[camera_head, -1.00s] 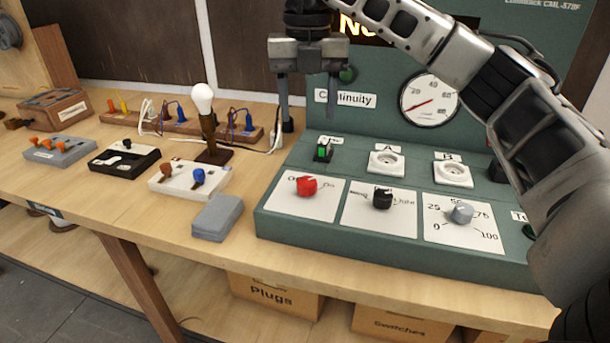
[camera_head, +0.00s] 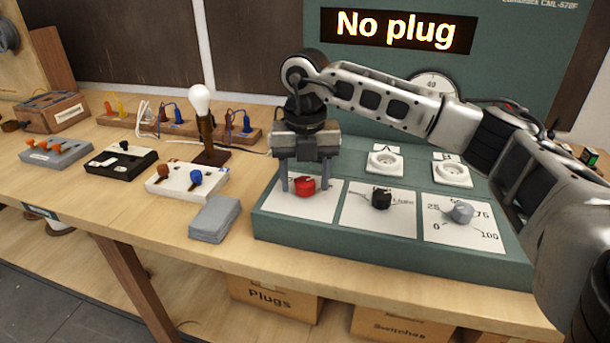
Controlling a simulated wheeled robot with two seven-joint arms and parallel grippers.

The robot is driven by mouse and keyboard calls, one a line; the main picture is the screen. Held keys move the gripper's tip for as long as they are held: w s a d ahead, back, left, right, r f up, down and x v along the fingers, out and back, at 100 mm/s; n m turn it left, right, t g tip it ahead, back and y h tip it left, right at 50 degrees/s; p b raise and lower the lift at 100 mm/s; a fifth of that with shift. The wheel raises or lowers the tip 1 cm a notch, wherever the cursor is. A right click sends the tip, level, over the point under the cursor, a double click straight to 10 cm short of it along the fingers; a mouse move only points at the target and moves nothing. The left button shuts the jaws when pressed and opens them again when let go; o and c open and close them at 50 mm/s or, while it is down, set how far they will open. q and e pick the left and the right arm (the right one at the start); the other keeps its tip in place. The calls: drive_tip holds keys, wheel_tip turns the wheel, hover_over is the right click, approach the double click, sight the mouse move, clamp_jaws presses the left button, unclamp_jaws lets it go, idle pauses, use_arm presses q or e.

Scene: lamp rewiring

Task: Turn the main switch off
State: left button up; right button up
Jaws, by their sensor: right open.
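The main switch looks to be the red knob (camera_head: 305,187) on a white plate (camera_head: 304,208) at the front left of the green test panel (camera_head: 330,238). The plate's lettering is largely hidden now. My right gripper (camera_head: 305,190) points down over the red knob, open, with one finger on each side of it. I cannot tell whether the fingers touch the knob. My left gripper is not in view.
A black knob (camera_head: 381,198) and a grey knob (camera_head: 461,212) sit to the right of the red one. A lit sign (camera_head: 396,30) reads "No plug". A grey block (camera_head: 214,218) and a lamp with a white bulb (camera_head: 200,100) stand left of the panel.

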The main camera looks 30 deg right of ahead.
drive_tip(key=c, duration=1)
drive_tip(key=shift+o, duration=0.2)
drive_tip(key=n, duration=1.4)
drive_tip(key=shift+b, duration=0.4)
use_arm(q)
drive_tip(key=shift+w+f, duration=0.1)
use_arm(e)
drive_tip(key=shift+r+n, duration=0.1)
drive_tip(key=shift+n, duration=1.8)
